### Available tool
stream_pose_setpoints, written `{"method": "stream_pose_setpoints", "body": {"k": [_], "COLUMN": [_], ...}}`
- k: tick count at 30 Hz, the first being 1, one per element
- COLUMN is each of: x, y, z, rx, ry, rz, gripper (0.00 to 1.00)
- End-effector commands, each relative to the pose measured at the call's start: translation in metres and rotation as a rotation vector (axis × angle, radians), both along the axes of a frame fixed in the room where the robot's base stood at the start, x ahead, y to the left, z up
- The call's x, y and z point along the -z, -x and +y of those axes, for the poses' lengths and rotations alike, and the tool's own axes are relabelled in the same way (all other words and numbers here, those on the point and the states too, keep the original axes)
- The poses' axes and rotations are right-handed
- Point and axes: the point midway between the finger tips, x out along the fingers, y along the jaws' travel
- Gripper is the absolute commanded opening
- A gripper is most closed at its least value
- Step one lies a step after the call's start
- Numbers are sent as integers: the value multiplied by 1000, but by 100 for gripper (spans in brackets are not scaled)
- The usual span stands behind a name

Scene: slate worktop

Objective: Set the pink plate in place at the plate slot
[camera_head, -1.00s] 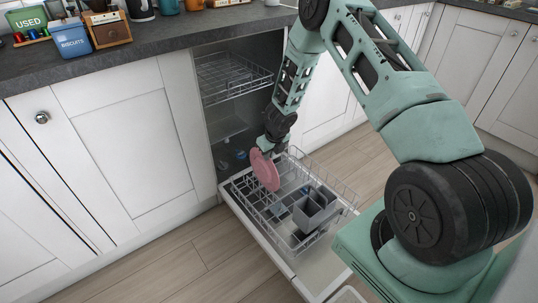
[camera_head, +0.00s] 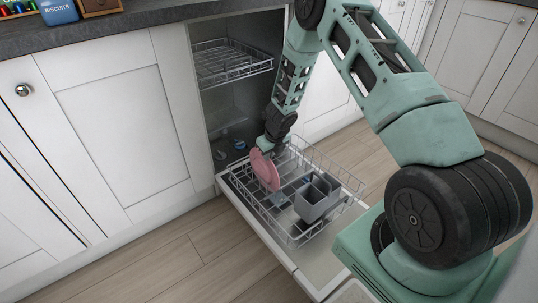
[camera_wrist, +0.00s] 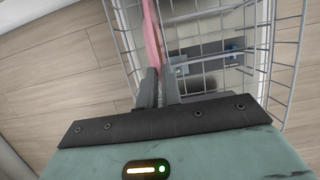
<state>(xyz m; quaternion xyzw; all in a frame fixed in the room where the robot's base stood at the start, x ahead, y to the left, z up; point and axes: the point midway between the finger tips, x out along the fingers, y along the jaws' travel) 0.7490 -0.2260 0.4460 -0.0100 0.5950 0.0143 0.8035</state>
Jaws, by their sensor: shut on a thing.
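The pink plate (camera_head: 266,170) stands on edge, close to upright, at the left part of the dishwasher's lower rack (camera_head: 299,239). My gripper (camera_head: 266,147) is above it and shut on its upper edge. In the wrist view the plate (camera_wrist: 153,35) shows edge-on between the two fingers (camera_wrist: 158,88), with rack wires beside it. The plate's lower edge is down among the rack wires; I cannot tell whether it rests in a slot. The slot itself is hidden.
A grey cutlery basket (camera_head: 317,198) stands in the rack, right of the plate. The lower rack sits on the open dishwasher door (camera_head: 312,281). The upper rack (camera_head: 230,64) is inside the machine. White cabinets (camera_head: 125,130) flank it; wooden floor (camera_head: 175,255) lies in front.

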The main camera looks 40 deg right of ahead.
Motion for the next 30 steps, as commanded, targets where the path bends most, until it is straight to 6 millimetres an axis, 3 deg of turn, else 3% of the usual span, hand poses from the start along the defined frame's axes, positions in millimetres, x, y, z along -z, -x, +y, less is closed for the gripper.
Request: {"method": "stream_pose_setpoints", "body": {"k": [8,11,12,23,30], "x": [1,1,1,-6,-50], "y": [0,0,0,2,13], "z": [0,0,0,0,-1], "rx": [0,0,0,0,0], "ry": [0,0,0,0,2], "rz": [-1,-1,-1,0,-2], "gripper": [0,28,32,32,32]}}
